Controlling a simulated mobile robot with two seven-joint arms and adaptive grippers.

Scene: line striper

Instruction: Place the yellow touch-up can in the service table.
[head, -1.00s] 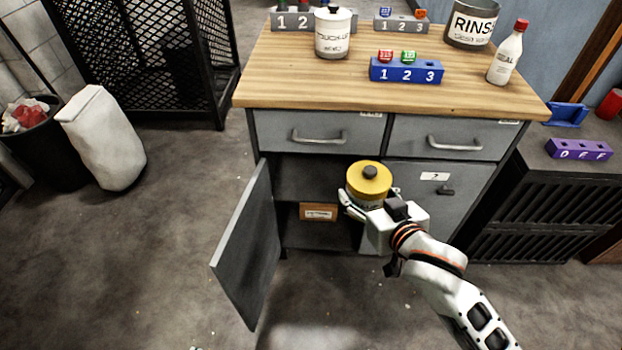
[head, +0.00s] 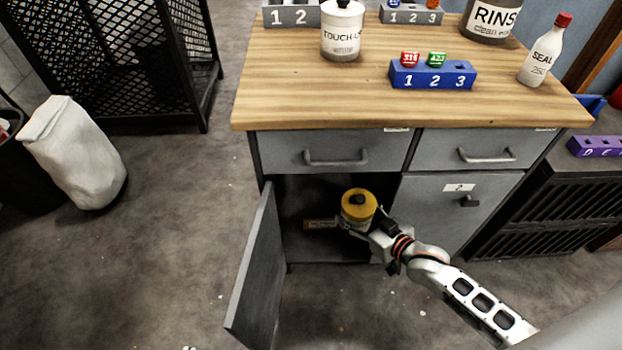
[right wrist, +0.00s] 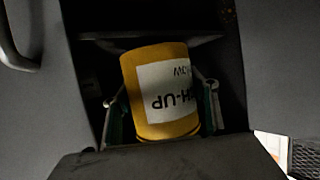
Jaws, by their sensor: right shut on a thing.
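The yellow touch-up can (head: 358,204) is at the open left compartment of the service table (head: 420,210). My right gripper (head: 362,228) is shut on the can and holds it at the compartment opening. In the right wrist view the can (right wrist: 160,90) sits between the two fingers (right wrist: 160,112), its label upside down, with the dark compartment behind it. The head view does not show clearly how far inside the can is. The compartment door (head: 255,275) stands swung open to the left. My left gripper is not in view.
A small brown box (head: 319,224) lies inside the compartment, behind the can. On the wooden top (head: 290,95) stand a white touch-up can (head: 342,32), a blue numbered block (head: 432,76) and a white bottle (head: 544,52).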

